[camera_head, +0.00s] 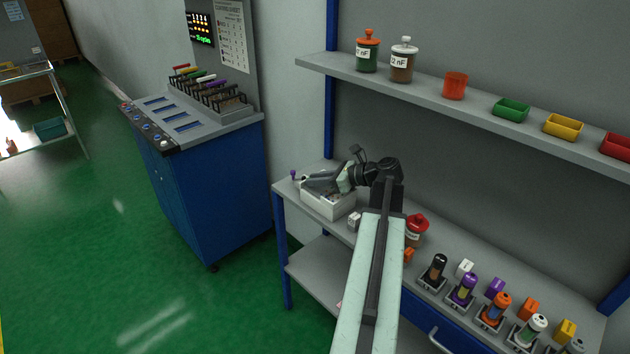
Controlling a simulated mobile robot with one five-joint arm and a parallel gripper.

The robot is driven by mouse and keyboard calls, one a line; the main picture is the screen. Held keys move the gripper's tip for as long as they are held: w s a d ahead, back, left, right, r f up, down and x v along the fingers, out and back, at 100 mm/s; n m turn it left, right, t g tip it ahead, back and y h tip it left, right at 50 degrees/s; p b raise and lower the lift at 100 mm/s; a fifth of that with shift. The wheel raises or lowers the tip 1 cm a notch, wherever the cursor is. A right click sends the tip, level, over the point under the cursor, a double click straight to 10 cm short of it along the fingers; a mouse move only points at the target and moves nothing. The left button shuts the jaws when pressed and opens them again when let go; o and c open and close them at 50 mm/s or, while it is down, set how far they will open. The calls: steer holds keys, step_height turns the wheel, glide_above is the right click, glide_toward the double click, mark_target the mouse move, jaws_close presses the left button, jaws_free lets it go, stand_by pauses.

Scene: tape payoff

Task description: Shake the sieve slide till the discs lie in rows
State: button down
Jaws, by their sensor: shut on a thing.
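A white open box (328,205), which looks like the sieve unit, stands at the left end of the grey workbench. My gripper (308,181) reaches over its top from the right, with the fingers low at its back left side. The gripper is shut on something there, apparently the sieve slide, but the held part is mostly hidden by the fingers. A small purple knob (293,173) stands just left of the fingertips. Small dark and light bits show inside the box, too small to tell whether discs lie in rows.
On the workbench (455,262), a red-lidded jar (415,230) and a small white block (354,220) stand close to my arm. Several capped cylinders in holders line the right. A shelf (480,105) with jars and bins hangs above. A blue cabinet (215,195) stands left, across a gap of green floor.

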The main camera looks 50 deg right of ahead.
stand_by(0.8)
steer(key=shift+s+a, duration=0.2)
steer(key=shift+s, duration=2.45)
steer(key=c, duration=1.6)
jaws_free()
steer(key=p+v, duration=0.3)
steer(key=v, duration=0.5)
steer(key=shift+c, duration=0.4)
